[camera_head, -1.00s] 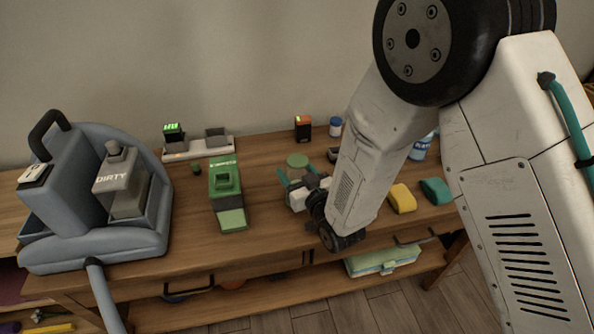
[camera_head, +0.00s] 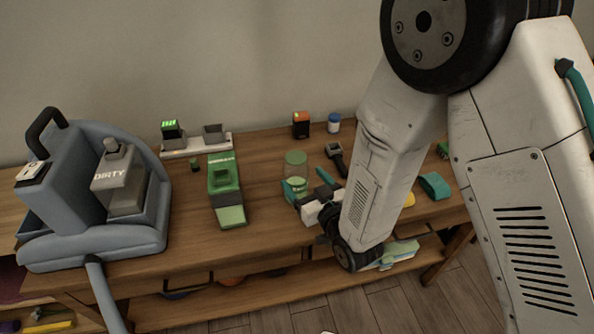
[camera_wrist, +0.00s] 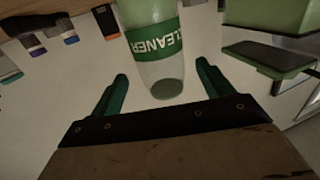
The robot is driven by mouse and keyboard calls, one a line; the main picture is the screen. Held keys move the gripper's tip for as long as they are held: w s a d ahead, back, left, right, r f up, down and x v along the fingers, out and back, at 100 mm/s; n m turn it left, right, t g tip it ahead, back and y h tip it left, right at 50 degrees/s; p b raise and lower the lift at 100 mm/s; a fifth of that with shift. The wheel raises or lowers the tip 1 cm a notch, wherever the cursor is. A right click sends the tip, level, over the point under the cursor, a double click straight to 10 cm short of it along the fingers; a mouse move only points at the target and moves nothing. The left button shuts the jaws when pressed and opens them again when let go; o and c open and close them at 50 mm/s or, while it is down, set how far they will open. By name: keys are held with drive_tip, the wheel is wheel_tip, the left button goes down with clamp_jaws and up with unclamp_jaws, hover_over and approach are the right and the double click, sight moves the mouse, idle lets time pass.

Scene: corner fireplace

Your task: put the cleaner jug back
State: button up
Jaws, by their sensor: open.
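The cleaner jug (camera_head: 296,163) stands upright on the wooden workbench, pale green and see-through with a green label. In the wrist view the jug (camera_wrist: 155,45) appears upside down, its "CLEANER" label readable. My gripper (camera_head: 308,184) is open just in front of the jug, its teal fingers spread. In the wrist view the gripper (camera_wrist: 160,88) has one finger on each side of the jug's line and holds nothing. I cannot tell whether any finger touches the jug.
A green device (camera_head: 224,180) stands left of the jug. A blue-grey machine with a "DIRTY" tank (camera_head: 122,182) fills the bench's left end. An orange-topped box (camera_head: 301,125), a white-blue bottle (camera_head: 334,123) and a dark tool (camera_head: 336,158) sit behind. A teal block (camera_head: 435,186) lies right.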

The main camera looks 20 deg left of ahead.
drive_tip(key=v, duration=0.6)
drive_tip(key=w+d+r+m+h, duration=0.2)
drive_tip(key=w+d+r+h, duration=0.35)
drive_tip(key=w+d, duration=0.25)
drive_tip(key=s+d+r+m+g+h, duration=0.1)
drive_tip(key=d+r+m+g+h, duration=0.1)
drive_tip(key=d+r, duration=0.35)
drive_tip(key=s+d+r+m+g+h, duration=0.1)
drive_tip(key=d+r+g+h, duration=0.15)
drive_tip(key=d, duration=0.55)
drive_tip(key=s+d+r+m+g+h, duration=0.1)
drive_tip(key=s+d+r+g, duration=0.1)
drive_tip(key=s+d, duration=0.3)
drive_tip(key=s+d+r+m+g+h, duration=0.1)
drive_tip(key=s+d+r, duration=0.3)
drive_tip(key=s, duration=0.7)
drive_tip(key=s+d+r+m+g+h, duration=0.1)
drive_tip(key=s+d+r+m+g, duration=0.1)
drive_tip(key=s+d, duration=0.4)
drive_tip(key=shift+s+r+g, duration=0.75)
drive_tip(key=shift+s+r, duration=0.15)
drive_tip(key=shift+s, duration=0.2)
